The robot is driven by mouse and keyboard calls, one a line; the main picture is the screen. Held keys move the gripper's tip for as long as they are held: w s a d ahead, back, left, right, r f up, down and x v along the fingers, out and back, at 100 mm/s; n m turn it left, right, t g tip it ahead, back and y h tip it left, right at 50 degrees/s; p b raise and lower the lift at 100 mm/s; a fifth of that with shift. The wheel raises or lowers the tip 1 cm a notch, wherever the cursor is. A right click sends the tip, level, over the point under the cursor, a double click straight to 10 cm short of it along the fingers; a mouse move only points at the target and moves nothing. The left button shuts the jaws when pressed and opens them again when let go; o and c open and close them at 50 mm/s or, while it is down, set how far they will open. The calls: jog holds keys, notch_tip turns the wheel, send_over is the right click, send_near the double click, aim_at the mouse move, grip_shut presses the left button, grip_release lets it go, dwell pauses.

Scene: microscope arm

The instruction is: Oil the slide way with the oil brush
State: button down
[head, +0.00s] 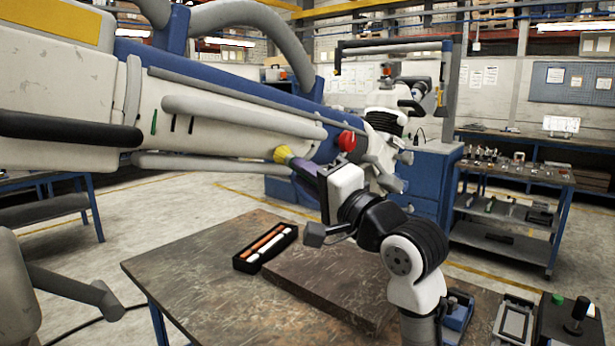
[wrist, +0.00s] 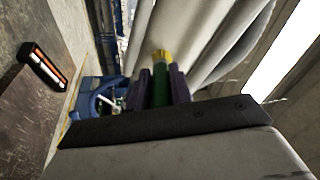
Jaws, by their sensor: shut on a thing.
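The oil brush has yellow bristles (head: 282,154) and a green handle, which shows best in the wrist view (wrist: 160,88). My gripper (head: 302,172) is shut on the handle, with its dark purple fingers (wrist: 162,80) on both sides. The bristles point up and left in the head view, at the underside of a large white and blue arm (head: 205,108). I cannot tell whether they touch it. Long grey rails (head: 240,108) run along this arm, and a red knob (head: 347,140) sits near its right end. I cannot tell which part is the slide way.
A worn table (head: 190,270) stands below my gripper. On it are a black tray (head: 265,247) with white and orange sticks, a raised flat slab (head: 330,285) and a box with a black knob (head: 570,325). A shelf bench (head: 515,180) stands at the right.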

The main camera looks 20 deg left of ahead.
jog(key=shift+w+a+r+p, duration=0.3)
jog(key=shift+a+r+p, duration=0.15)
jog(key=shift+a, duration=0.1)
jog(key=shift+s+a+r+p, duration=0.85)
jog(key=shift+s+a, duration=0.2)
jog(key=shift+s, duration=1.95)
jog(key=shift+s+a+r+p, duration=0.75)
jog(key=shift+s+a+p, duration=0.25)
jog(key=shift+s, duration=1.95)
jog(key=shift+w+d+f+b, duration=0.1)
jog(key=shift+w+d+f, duration=0.55)
jog(key=shift+w, duration=1.35)
jog(key=shift+w+d+f+b, duration=0.1)
jog(key=shift+w+d+f, duration=0.5)
jog(key=shift+w, duration=1.4)
jog(key=shift+w+d+f+b, duration=0.1)
jog(key=shift+w+d+f, duration=0.55)
jog(key=shift+w, duration=1.35)
jog(key=shift+d+r, duration=0.2)
jog(key=shift+r, duration=0.05)
jog(key=s+d+f+b, duration=0.2)
jog(key=d+f, duration=0.1)
jog(key=d, duration=0.1)
jog(key=shift+s+d+f, duration=0.15)
jog(key=shift+s, duration=0.15)
